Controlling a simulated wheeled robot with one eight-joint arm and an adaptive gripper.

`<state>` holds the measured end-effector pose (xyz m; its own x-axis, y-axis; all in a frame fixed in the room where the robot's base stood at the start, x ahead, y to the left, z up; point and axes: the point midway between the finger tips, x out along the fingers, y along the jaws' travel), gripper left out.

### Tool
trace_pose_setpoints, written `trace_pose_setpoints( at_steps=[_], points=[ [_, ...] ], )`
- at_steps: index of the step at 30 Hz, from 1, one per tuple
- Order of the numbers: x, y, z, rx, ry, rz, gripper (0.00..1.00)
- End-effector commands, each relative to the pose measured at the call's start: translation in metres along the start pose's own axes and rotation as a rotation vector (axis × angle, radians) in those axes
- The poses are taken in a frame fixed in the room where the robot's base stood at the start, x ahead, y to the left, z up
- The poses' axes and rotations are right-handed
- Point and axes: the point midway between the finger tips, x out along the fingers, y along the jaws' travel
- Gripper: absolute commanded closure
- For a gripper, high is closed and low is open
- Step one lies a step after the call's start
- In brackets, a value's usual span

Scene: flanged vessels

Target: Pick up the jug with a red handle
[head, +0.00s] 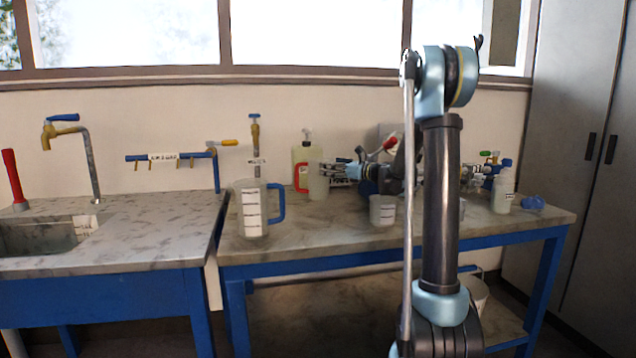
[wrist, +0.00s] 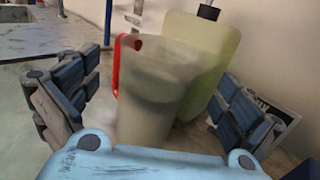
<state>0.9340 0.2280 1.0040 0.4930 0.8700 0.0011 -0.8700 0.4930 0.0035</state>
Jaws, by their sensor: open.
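The jug with a red handle (wrist: 160,95) is a translucent, greyish jug standing between the open fingers of my gripper (wrist: 150,112) in the wrist view. Its red handle (wrist: 122,62) is on its left side, and a finger lies on either side of the body with a gap. My gripper partly hides its lower part. In the head view the jug (head: 318,183) stands on the bench, with its red handle (head: 300,178) to the left. My gripper (head: 350,172) reaches towards it from the right there.
A yellowish pump bottle (wrist: 205,50) stands close behind the jug. A jug with a blue handle (head: 252,210) stands left on the bench (head: 300,240). A small beaker (head: 383,210) is right of it. A white bottle (head: 502,190) is farther right. A sink (head: 45,235) is at left.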

Motion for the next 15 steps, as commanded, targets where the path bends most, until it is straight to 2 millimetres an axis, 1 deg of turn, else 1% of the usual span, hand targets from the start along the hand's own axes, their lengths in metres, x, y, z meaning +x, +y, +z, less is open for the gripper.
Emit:
trace_pose_setpoints(
  at_steps=[1,5,8,15],
  points=[
    [0.005,0.001,0.000,0.000,0.000,0.002,0.00],
    [0.012,0.001,0.000,-0.001,0.001,0.002,0.00],
    [0.021,0.001,0.000,-0.002,0.001,0.002,0.00],
    [0.053,0.001,0.000,-0.002,0.001,0.003,0.00]
  ],
)
